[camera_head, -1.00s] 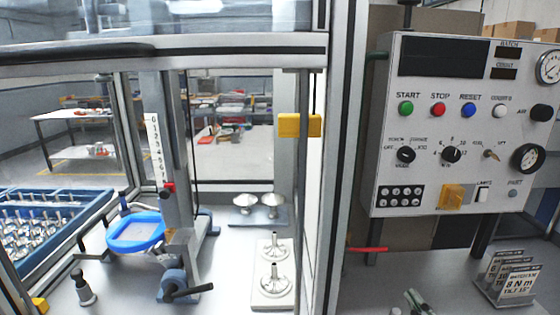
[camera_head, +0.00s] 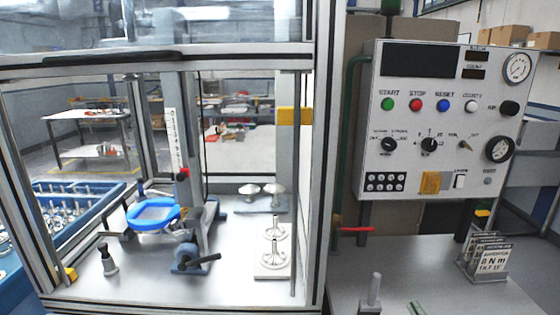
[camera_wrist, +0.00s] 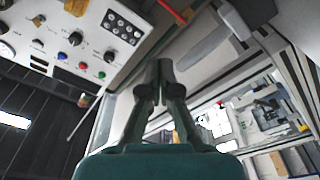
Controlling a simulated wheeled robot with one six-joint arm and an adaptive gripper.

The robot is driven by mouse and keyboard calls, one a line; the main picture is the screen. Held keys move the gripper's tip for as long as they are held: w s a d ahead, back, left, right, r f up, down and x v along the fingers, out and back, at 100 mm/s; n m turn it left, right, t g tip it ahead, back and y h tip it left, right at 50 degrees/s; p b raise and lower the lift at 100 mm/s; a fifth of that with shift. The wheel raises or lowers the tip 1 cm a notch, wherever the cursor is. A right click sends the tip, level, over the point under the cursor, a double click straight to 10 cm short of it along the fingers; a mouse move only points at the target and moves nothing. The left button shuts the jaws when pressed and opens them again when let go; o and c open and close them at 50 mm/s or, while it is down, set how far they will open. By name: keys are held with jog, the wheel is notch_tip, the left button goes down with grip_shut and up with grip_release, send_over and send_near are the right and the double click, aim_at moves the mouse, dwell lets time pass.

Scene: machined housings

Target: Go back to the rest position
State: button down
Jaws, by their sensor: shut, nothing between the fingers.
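My gripper (camera_wrist: 160,84) shows in the wrist view as two dark green fingers with their tips together. It is shut and empty, with a little air between it and the things around. The control panel (camera_head: 440,125) stands at the right in the head view, with green, red, blue and white buttons. The panel also shows tilted at the upper left of the wrist view (camera_wrist: 75,45). In the head view the gripper itself does not show clearly.
A card stand (camera_head: 485,262) is on the bench (camera_head: 430,292). A red lever (camera_head: 356,230) juts out below the panel.

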jog(key=s+a+f+m+g+h, duration=0.1)
jog(key=s+a+f+m, duration=0.2)
jog(key=s+f, duration=0.5)
jog(key=s+a+f+m+g+h, duration=0.1)
jog(key=s+a+f+m+h, duration=0.15)
jog(key=s+f, duration=0.5)
jog(key=s+a+r+m+g+y, duration=0.1)
jog(key=s+a+m, duration=0.1)
jog(key=s, duration=1.1)
jog(key=s+a+r+m+g+y, duration=0.1)
jog(key=s+a+m, duration=0.1)
jog(key=s, duration=1.1)
jog(key=shift+a, duration=0.5)
